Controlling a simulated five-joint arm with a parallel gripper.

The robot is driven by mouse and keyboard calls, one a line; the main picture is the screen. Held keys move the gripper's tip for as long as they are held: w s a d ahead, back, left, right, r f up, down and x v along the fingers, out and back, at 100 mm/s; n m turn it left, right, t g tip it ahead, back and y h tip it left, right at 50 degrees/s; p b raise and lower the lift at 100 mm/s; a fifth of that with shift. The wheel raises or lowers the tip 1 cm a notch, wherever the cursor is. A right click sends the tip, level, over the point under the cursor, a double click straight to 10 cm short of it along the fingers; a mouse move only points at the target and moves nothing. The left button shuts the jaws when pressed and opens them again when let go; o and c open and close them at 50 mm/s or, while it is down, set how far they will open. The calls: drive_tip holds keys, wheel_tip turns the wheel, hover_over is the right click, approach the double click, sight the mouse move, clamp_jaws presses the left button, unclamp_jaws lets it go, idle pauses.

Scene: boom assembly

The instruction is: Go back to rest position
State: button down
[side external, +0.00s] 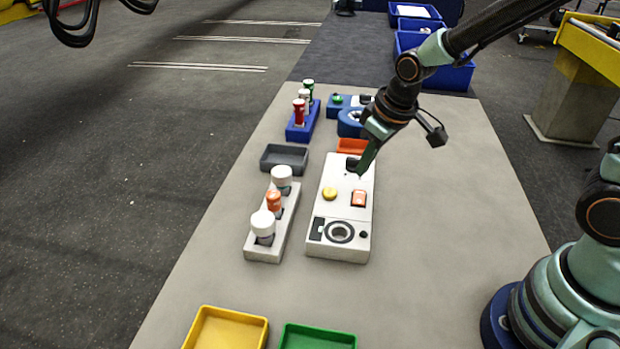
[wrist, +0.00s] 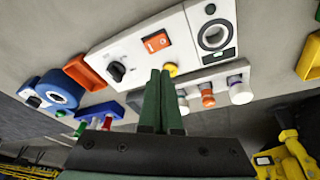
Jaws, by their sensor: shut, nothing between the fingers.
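My gripper (side external: 361,172) is above the far part of the white control panel (side external: 342,205), close over its black knob. Its fingers are shut with nothing between them. In the wrist view the shut green fingers (wrist: 161,76) point at the panel (wrist: 152,50), which has a yellow button (side external: 329,193), an orange switch (side external: 358,198) and a round dark ring at its near end. Whether the fingertips touch the panel cannot be told. My arm comes in from the upper right.
A white rack (side external: 271,238) with white and orange bottles stands left of the panel. A grey tray (side external: 284,158), a blue rack (side external: 303,124) with vials and an orange tray (side external: 352,146) lie farther back. Yellow (side external: 229,312) and green (side external: 317,327) trays are in front.

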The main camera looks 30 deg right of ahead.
drive_tip(key=s+d+r+m+t, duration=0.2)
drive_tip(key=s+d+r, duration=0.4)
drive_tip(key=s+r, duration=0.3)
drive_tip(key=shift+s+r+m+h, duration=0.3)
drive_tip(key=shift+r+m, duration=0.2)
drive_tip(key=shift+r, duration=1.25)
drive_tip(key=shift+d, duration=0.1)
